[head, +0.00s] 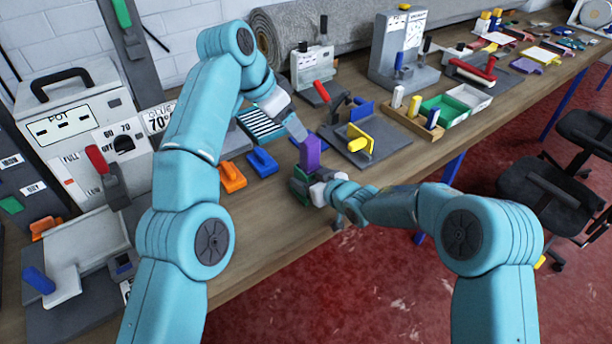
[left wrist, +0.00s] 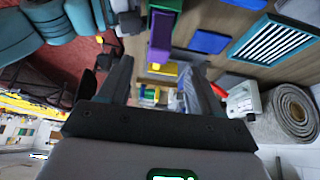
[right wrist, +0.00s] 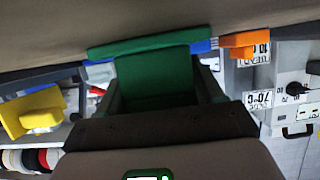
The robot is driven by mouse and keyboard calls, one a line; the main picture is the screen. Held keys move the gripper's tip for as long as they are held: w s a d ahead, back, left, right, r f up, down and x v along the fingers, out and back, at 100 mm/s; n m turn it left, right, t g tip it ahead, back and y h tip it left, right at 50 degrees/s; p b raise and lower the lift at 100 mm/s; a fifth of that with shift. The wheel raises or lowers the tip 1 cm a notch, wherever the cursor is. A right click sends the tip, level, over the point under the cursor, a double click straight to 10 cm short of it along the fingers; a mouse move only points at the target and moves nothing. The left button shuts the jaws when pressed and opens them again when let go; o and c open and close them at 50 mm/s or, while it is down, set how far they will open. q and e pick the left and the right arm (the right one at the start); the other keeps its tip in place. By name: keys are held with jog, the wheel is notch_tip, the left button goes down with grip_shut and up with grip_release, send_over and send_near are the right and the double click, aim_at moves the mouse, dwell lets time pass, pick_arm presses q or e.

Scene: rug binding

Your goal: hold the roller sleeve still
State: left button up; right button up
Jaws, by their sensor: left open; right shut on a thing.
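No part is plainly marked as the roller sleeve, and I cannot tell which one it is. A purple upright block (head: 311,153) stands near the bench's front edge, just above a green block (head: 299,174). My right gripper (head: 316,188) is shut on the green block, which fills the space between its fingers in the right wrist view (right wrist: 155,80). My left gripper (head: 297,128) is open, just above and left of the purple block. In the left wrist view the purple block (left wrist: 160,38) shows ahead of the spread fingers, with no clear contact.
Orange (head: 232,177) and blue (head: 262,162) handled blocks lie left of the grippers, near a striped teal-framed plate (head: 261,124). A grey plate with a yellow handle (head: 361,140) is to the right. A grey rug roll (head: 320,40) lies behind. The bench front edge is close.

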pick_arm(q)
jog(key=m+h, duration=0.1)
pick_arm(e)
jog(key=shift+w, duration=0.1)
jog(key=shift+r, duration=0.1)
pick_arm(q)
jog(key=n+t+h, duration=0.1)
jog(key=t+h, duration=0.4)
jog(key=h, duration=0.1)
send_near(303, 150)
jog(key=x, duration=1.2)
jog(key=shift+w+f, duration=0.1)
jog(key=shift+f, duration=0.1)
jog(key=c, duration=1.1)
jog(key=o, duration=0.4)
jog(key=c, duration=0.4)
